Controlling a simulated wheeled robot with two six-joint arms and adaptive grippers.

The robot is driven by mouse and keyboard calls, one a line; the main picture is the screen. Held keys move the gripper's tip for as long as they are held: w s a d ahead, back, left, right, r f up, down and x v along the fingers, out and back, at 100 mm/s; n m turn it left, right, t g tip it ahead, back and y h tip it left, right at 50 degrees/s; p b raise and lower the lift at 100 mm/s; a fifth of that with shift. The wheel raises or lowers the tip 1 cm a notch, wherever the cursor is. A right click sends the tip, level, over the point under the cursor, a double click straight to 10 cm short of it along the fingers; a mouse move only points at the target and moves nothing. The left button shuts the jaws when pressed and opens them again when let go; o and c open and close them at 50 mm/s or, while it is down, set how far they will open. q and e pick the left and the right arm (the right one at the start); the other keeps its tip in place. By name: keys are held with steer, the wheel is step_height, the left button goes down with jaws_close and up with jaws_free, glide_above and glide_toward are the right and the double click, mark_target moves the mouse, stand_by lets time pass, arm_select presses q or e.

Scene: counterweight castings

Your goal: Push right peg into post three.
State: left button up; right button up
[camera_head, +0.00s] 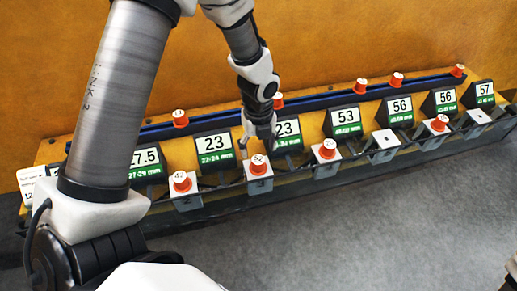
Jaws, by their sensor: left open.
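A row of grey posts runs along the front of a rack. The post marked 3 (260,186) has an orange peg (258,168) with a pale top standing in it. My left gripper (259,148) points down just above and behind this peg, its fingers open. I cannot tell whether the fingers touch the peg. Other front posts hold orange pegs, at the post marked 2 (182,184), right of post 3 (327,151) and farther right (439,124). My right gripper does not show.
Several orange pegs stand along the back rail, one of them at left (180,118). Numbered signs, such as 53 (346,117), stand behind the posts. Two front posts have bare tops (383,139) (478,117). Grey floor (350,235) lies clear in front.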

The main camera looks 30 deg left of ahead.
arm_select(q)
step_height(320, 180, up, 5)
steer(key=shift+r, duration=0.2)
